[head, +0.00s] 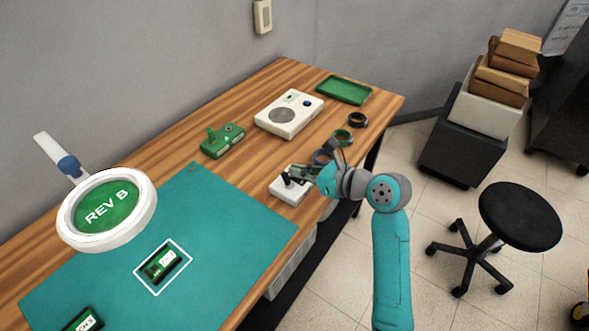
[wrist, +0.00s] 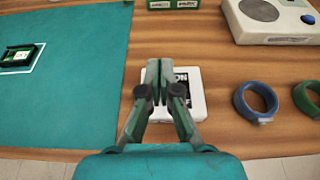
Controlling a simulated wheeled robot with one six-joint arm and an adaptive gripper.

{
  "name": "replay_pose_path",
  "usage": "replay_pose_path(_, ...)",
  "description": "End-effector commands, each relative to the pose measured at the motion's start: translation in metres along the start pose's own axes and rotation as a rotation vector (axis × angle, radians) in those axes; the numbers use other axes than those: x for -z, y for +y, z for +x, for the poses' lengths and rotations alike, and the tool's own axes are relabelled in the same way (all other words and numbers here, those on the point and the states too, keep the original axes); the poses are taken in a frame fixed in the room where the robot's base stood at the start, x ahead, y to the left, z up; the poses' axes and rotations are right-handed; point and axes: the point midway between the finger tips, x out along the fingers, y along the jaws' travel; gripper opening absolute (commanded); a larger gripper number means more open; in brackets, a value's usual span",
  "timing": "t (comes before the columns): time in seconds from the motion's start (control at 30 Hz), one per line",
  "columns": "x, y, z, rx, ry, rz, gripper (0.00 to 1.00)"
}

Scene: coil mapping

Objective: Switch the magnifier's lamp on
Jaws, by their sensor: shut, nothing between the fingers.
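The magnifier (head: 107,209) is a round white-rimmed lens on a white and blue arm over the left of the bench. A small white box (head: 289,196) sits on the wood beside the teal mat. In the wrist view the same box (wrist: 198,103) has a dark label, partly hidden by my fingers, with letters that look like "ON". My gripper (head: 287,180) is shut and empty over the box, and its fingertips (wrist: 160,66) cover part of it. I cannot tell whether they touch it.
The teal mat (head: 230,215) carries green boards in dark holders. Beyond the box are a green fixture (head: 223,141), a white device (head: 289,114) and a green tray (head: 344,90). A blue ring (wrist: 255,101) and a green ring (wrist: 307,98) lie right of my gripper. A black stool (head: 520,215) stands on the floor.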

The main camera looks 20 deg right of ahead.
Motion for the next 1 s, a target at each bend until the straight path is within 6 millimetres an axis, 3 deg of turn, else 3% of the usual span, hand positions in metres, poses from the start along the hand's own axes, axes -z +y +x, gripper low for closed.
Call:
replay_pose_path(0.3,0.0,-0.001,-0.064,0.005,0.0,0.001,0.0)
replay_pose_path(0.5,0.0,-0.001,-0.091,0.003,0.0,0.0,0.0)
replay_pose_path(0.7,0.0,0.0,-0.101,0.001,0.001,0.0,0.0)
replay_pose_path(1.0,0.0,0.0,-0.102,0.001,0.001,-0.001,0.0)
